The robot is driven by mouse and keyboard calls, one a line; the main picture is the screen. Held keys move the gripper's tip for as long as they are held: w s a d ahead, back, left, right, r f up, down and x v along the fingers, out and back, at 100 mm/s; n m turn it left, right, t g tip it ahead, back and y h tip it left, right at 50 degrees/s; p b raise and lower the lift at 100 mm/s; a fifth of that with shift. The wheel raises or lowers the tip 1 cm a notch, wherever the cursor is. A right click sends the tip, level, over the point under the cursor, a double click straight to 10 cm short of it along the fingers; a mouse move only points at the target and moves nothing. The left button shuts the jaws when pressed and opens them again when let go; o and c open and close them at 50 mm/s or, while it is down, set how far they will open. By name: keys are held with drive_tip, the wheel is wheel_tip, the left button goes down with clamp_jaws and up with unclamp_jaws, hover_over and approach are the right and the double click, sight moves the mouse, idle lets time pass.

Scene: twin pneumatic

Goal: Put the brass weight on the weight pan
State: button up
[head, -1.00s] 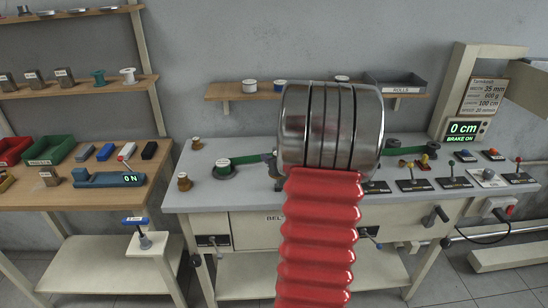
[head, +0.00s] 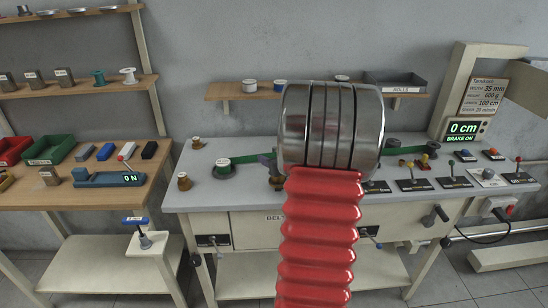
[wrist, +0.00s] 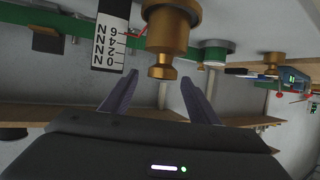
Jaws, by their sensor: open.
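The brass weight (wrist: 166,38) shows in the wrist view, where the scene appears upside down. It is a stepped cylinder with a narrow knob pointing toward my gripper. My gripper (wrist: 158,94) is open and empty. Its two dark fingers lie on either side of the knob's line, with the knob seen between them and a gap around it; I cannot tell the depth. In the head view, a brass piece (head: 277,183) shows at the left edge of my arm, mostly hidden. I cannot make out the weight pan with certainty.
A striped newton scale (wrist: 111,38) stands close beside the weight in the wrist view. A green reel (head: 223,168) and small brown pieces (head: 184,181) stand on the bench (head: 225,195). Levers (head: 418,183) line its right side. A shelf (head: 235,96) runs behind.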

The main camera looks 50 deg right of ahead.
drive_tip(key=v, duration=1.1)
drive_tip(key=shift+s+a, duration=0.2)
drive_tip(key=shift+s, duration=0.15)
drive_tip(key=shift+r, duration=0.1)
idle(0.4)
drive_tip(key=w+a+r+g+h, duration=0.1)
drive_tip(key=w+a+r, duration=0.25)
drive_tip(key=a, duration=0.55)
drive_tip(key=w+a+r+g, duration=0.2)
drive_tip(key=w+a+r, duration=0.15)
drive_tip(key=a, duration=0.45)
drive_tip(key=s+a+f+n+g+y, duration=0.1)
drive_tip(key=s+a, duration=0.3)
drive_tip(key=a, duration=0.5)
drive_tip(key=s+a+f+n+g+y, duration=0.1)
drive_tip(key=s+a+n+y, duration=0.1)
drive_tip(key=a, duration=0.8)
drive_tip(key=s+a+f+n+g+y, duration=0.1)
drive_tip(key=s+a+n+y, duration=0.1)
drive_tip(key=s+a, duration=0.5)
drive_tip(key=a+y, duration=0.1)
drive_tip(key=a, duration=0.2)
drive_tip(key=shift+y, duration=0.4)
drive_tip(key=shift+f, duration=0.1)
drive_tip(key=shift+c, duration=0.6)
